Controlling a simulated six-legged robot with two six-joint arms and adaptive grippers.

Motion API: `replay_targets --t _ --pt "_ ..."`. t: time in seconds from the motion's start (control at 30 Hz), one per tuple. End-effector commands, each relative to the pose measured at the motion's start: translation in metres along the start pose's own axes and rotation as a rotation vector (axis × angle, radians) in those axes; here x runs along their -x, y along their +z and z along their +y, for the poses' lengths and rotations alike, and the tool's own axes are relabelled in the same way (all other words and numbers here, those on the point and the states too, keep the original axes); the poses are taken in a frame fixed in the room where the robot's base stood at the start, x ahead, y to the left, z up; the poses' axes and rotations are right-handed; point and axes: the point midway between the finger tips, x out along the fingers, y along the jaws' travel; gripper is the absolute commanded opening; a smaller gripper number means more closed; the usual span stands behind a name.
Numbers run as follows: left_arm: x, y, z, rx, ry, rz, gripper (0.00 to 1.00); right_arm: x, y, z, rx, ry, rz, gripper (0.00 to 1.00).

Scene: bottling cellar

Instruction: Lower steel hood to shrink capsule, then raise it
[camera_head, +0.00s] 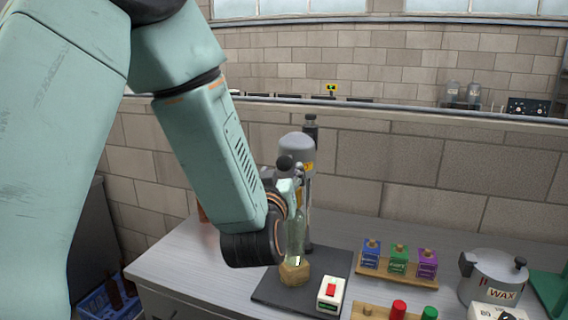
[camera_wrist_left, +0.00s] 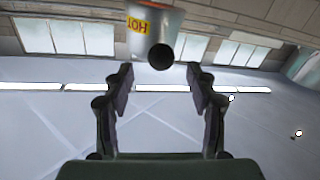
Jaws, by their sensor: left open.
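The steel hood (camera_head: 297,147) sits high on a dark upright post (camera_head: 310,130) and has a black ball knob (camera_head: 284,163). In the left wrist view the hood (camera_wrist_left: 152,22) carries a yellow HOT label, and its knob (camera_wrist_left: 160,57) lies just beyond the fingertips, between their lines. My left gripper (camera_wrist_left: 160,76) is open and empty; in the head view it (camera_head: 292,184) is just below the knob. A clear bottle (camera_head: 297,238) stands upright under the hood on a wooden block (camera_head: 294,273). Its top and any capsule are hidden by my gripper. My right gripper is out of view.
A dark base plate (camera_head: 262,290) carries the block and a switch box (camera_head: 331,293) with a red rocker. To the right are a rack of blue, green and purple jars (camera_head: 398,260), a wax pot (camera_head: 490,278), and red (camera_head: 398,309) and green capsules.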

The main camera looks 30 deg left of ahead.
Motion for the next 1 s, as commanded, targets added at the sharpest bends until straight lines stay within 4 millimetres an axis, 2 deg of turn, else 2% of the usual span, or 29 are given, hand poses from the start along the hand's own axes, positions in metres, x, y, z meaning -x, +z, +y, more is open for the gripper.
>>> replay_targets --t 0.1,0.3,0.5,0.73,1.0 --pt "-0.021 -0.001 -0.002 0.002 -0.003 -0.001 0.57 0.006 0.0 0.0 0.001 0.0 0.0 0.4" --pt "-0.046 -0.002 -0.002 0.0 -0.003 0.001 0.57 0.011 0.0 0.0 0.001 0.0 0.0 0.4" --pt "-0.056 -0.001 -0.002 -0.001 -0.003 0.0 0.57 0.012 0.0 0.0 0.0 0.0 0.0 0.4" --pt "-0.056 -0.001 -0.001 -0.001 -0.004 0.001 0.57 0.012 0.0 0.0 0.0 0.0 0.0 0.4" --pt "-0.055 0.0 -0.001 -0.001 -0.004 0.001 0.36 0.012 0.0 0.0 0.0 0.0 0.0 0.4"
